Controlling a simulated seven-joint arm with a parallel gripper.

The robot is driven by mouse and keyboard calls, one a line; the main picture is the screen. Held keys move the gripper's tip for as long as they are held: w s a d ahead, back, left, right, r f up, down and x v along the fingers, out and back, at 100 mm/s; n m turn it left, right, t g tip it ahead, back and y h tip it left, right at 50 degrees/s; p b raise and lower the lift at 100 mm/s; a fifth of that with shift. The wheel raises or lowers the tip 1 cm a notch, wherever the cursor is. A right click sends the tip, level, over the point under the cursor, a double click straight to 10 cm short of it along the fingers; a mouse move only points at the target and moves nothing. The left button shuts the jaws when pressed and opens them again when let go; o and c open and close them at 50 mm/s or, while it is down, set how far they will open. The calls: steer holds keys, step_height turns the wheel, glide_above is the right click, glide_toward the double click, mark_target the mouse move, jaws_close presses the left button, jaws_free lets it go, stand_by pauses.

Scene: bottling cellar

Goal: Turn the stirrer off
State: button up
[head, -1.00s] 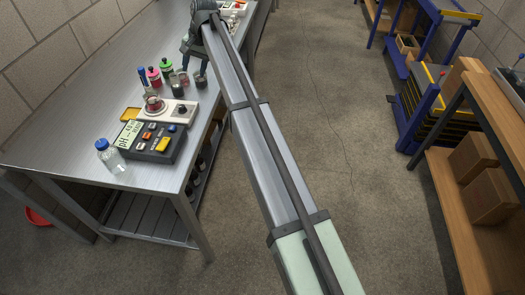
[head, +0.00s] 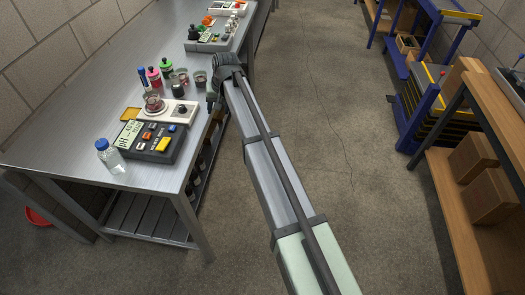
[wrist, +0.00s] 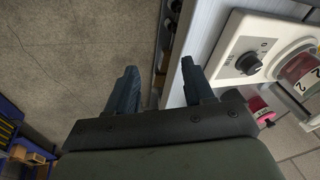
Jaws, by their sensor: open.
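The stirrer is a white box (head: 167,117) on the steel bench, with a black knob (head: 182,109) at its right end. A small beaker with red contents (head: 153,103) stands on its round plate. In the wrist view the white stirrer (wrist: 226,70) lies at the upper right. Its black knob (wrist: 248,63) sits beside printed marks that include a 0 and an I. My gripper (head: 211,103) is at the bench's right edge, right of the knob. In the wrist view my gripper (wrist: 160,85) is open and empty, with the knob outside the right finger.
A pH meter (head: 150,141) stands in front of the stirrer, and a clear bottle (head: 110,156) is nearer still. Several jars and bottles (head: 166,68) stand behind it. A further grey tray (head: 208,42) is at the back. The floor (head: 345,130) right of the bench is open.

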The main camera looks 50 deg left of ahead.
steer(key=w+d+f, duration=0.4)
steer(key=d+f, duration=0.3)
steer(key=w+d+f+h, duration=0.1)
steer(key=w+d+f, duration=0.2)
steer(key=d+f, duration=0.4)
steer(key=shift+w+d+f+t, duration=0.3)
steer(key=shift+w+d+t, duration=0.1)
steer(key=shift+d, duration=0.25)
step_height(320, 180, up, 28)
steer(key=m+g, duration=0.4)
steer(key=m, duration=1.4)
glide_above(182, 106)
steer(key=w+d, duration=0.3)
steer(key=w, duration=0.2)
steer(key=x, duration=1.3)
steer(key=shift+f, duration=0.35)
